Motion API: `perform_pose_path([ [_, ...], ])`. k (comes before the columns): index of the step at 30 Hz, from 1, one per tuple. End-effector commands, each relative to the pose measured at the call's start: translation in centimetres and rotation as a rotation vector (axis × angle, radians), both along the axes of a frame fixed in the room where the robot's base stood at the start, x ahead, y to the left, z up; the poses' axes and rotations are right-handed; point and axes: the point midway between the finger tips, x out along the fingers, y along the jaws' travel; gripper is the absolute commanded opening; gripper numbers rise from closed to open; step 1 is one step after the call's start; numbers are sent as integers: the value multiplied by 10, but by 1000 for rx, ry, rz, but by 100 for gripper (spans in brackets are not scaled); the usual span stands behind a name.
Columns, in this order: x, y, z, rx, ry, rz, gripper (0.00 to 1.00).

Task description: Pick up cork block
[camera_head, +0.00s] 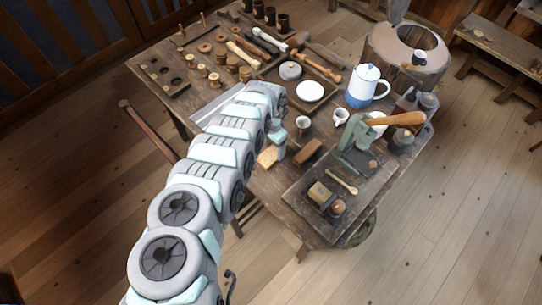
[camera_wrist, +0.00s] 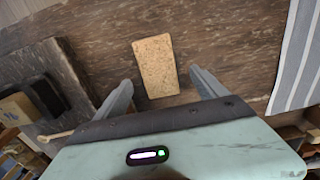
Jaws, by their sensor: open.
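The cork block (camera_wrist: 155,66) is a tan, speckled rectangular slab lying flat on the worn wooden table. In the wrist view it sits between and slightly beyond the fingertips of my gripper (camera_wrist: 160,84). The two fingers are spread, one on each side of it, with gaps to both sides. In the head view the cork block (camera_head: 267,157) lies near the table's front edge, just below my gripper (camera_head: 277,150), which partly covers that area. How high the fingers are above the block is hard to tell.
A dark brown block (camera_head: 308,152) lies just right of the cork block. A white-and-blue pot (camera_head: 367,86), small cups (camera_head: 303,124) and a green press (camera_head: 358,150) stand further right. A striped cloth (camera_wrist: 297,60) lies at the right in the wrist view. Bare wood surrounds the cork block.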

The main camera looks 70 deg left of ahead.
Motion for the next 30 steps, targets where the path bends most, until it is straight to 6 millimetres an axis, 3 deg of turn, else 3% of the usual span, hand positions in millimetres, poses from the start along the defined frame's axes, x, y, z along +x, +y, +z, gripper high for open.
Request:
perform_pose_path([
  [11, 2, -3, -46, 2, 0, 0, 82],
  [19, 2, -2, -46, 2, 0, -1, 82],
  [30, 2, -2, -46, 3, -1, 0, 52],
])
